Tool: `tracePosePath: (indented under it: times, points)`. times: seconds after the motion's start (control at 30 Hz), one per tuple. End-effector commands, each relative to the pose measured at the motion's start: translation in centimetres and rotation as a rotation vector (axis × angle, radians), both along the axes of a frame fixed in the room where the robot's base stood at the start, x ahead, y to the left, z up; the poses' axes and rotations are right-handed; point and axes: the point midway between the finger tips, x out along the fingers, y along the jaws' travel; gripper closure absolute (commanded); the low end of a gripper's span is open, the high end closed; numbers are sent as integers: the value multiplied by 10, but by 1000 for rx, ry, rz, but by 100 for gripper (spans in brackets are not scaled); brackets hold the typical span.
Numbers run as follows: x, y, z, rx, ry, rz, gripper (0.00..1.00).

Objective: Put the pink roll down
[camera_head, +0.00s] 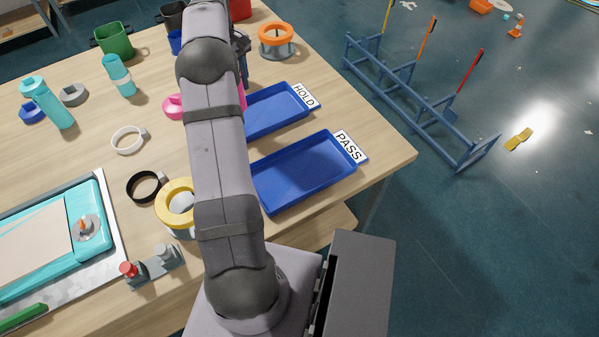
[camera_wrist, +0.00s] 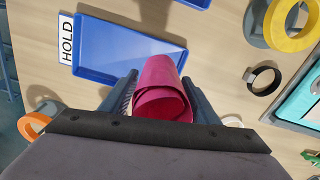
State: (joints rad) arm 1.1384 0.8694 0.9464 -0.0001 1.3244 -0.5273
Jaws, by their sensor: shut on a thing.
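My gripper (camera_wrist: 160,78) is shut on the pink roll (camera_wrist: 158,100), a loosely rolled sheet with its spiral end toward the wrist camera. One dark finger presses on each side of it. In the wrist view the roll's far end overlaps the edge of the blue HOLD tray (camera_wrist: 95,75); I cannot tell whether they touch. In the head view my arm hides most of the roll, with a pink part (camera_head: 174,106) showing left of the arm. The HOLD tray (camera_head: 282,126) is right of the arm and looks empty where visible.
A blue PASS tray (camera_head: 310,192) lies nearer, by the table's right edge. A yellow ring-topped item (camera_head: 173,190), a black ring (camera_head: 146,200) and a white ring (camera_head: 127,151) lie left of the arm. An orange ring-topped item (camera_head: 276,38) stands beyond the HOLD tray.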

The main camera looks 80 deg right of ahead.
Motion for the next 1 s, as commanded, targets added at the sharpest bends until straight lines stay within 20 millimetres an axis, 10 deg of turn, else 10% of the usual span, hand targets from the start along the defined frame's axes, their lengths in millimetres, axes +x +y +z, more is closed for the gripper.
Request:
tracePosePath:
  times: [0.5,1.0]
  points:
    - [-163,52,-2,-3,0,9,78]
    - [-218,102,-12,-1,0,22,78]
